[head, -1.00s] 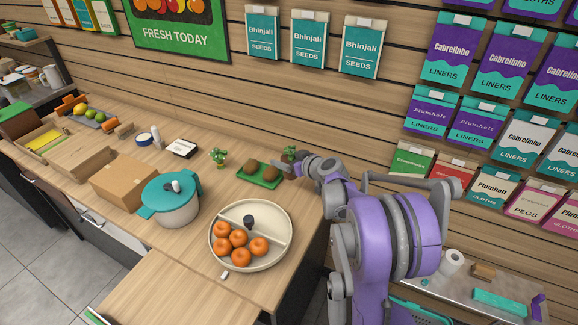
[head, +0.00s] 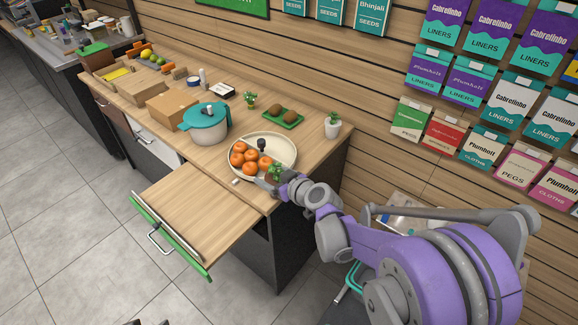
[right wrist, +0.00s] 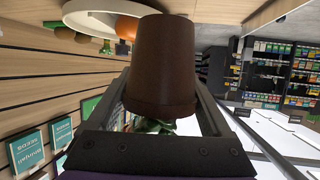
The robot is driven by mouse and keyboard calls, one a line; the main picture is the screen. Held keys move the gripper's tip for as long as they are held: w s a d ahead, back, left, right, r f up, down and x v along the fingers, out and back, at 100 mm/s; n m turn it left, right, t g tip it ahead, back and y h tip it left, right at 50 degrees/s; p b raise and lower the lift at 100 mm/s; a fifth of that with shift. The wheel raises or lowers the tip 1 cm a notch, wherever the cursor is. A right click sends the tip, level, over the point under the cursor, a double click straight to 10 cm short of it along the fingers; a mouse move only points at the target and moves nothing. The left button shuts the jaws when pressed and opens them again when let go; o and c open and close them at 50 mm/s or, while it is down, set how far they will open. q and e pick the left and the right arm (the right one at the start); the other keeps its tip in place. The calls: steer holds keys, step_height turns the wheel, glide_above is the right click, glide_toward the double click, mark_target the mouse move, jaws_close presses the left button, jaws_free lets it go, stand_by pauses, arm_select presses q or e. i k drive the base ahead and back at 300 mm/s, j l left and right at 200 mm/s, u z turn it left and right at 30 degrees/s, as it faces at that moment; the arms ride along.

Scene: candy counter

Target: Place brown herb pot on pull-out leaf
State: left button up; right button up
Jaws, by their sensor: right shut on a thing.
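The brown herb pot (right wrist: 160,65) fills the middle of the right wrist view, between the two fingers of my right gripper (right wrist: 165,100). It appears upside down there, with green leaves below its rim. In the head view my right gripper (head: 271,184) is shut on the pot, beside the front right of the round fruit tray; the herb's leaves (head: 277,172) show, and the pot is mostly hidden. The pull-out leaf (head: 190,208) is a bare wooden board with a green front edge and a metal handle, extending from the counter's front.
The round tray (head: 287,145) with several oranges stands near the counter edge behind the leaf. A teal-lidded pot (head: 207,126), a cardboard box (head: 172,105), a green tray (head: 283,119) with brown items and a white potted plant (head: 333,125) stand on the counter.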

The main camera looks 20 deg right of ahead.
mark_target(183, 193)
steer(key=i+j, duration=0.2)
steer(key=j, duration=0.15)
steer(key=i+j+z, duration=0.2)
steer(key=i+j, duration=0.15)
steer(key=j, duration=0.3)
steer(key=i+j, duration=0.2)
steer(key=j, duration=0.15)
steer(key=i+j+z, duration=0.1)
steer(key=j, duration=0.3)
steer(key=i+j, duration=0.2)
steer(key=j, duration=0.15)
steer(key=i+j+z, duration=0.15)
steer(key=j, duration=0.2)
